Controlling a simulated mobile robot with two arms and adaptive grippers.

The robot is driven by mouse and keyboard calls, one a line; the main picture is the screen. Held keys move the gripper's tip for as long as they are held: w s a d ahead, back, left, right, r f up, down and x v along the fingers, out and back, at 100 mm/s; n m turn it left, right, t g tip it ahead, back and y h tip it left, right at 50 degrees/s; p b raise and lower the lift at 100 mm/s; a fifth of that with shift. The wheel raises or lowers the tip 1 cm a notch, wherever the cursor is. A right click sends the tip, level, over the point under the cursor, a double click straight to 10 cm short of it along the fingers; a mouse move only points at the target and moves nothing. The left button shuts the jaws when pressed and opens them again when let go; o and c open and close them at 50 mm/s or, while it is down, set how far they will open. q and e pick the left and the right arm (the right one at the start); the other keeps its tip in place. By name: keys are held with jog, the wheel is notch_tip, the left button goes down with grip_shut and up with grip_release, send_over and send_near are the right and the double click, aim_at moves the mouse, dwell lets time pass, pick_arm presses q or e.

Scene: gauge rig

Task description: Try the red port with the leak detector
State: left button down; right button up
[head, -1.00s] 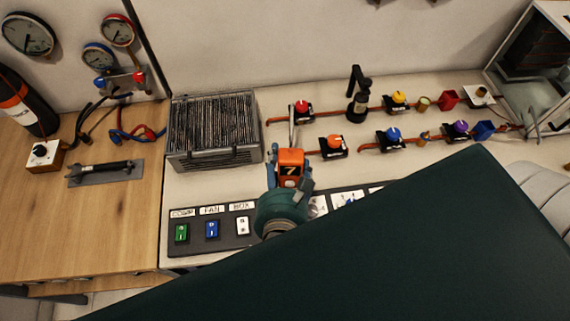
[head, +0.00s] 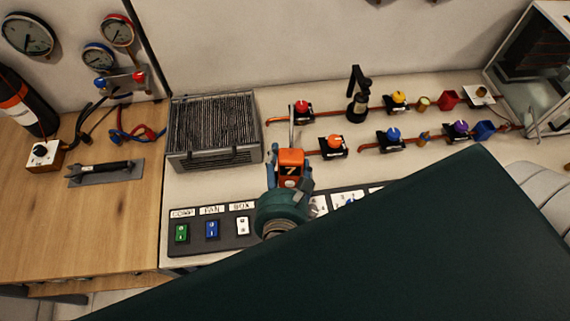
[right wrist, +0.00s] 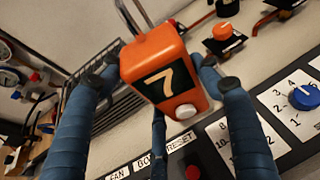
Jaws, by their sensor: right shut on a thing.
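The leak detector (head: 290,163) is an orange box with a big 7 on its face and a thin grey probe pointing away from me. My right gripper (head: 289,178) is shut on it, with blue fingers around its sides. The right wrist view shows the detector (right wrist: 165,72) close up, with a white button. The red port (head: 303,107) has a red knob on a dark block at the left end of a copper pipe. The probe's tip ends close to the left of the red port; I cannot tell whether they touch. My left gripper is not in view.
Orange (head: 334,142), blue (head: 393,134), yellow (head: 398,97) and purple (head: 460,128) knobs sit along the pipes. A black upright tool (head: 357,95) stands behind. A finned grey unit (head: 213,128) is close on the left. A switch panel (head: 212,247) lies in front.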

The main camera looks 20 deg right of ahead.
aim_at(285, 152)
jog(key=shift+r+p, duration=1.55)
jog(key=shift+p, duration=0.3)
notch_tip(285, 152, up, 3)
jog(key=p, duration=0.2)
jog(key=shift+f+p, duration=0.2)
jog(key=shift+p, duration=0.1)
jog(key=shift+r, duration=1.25)
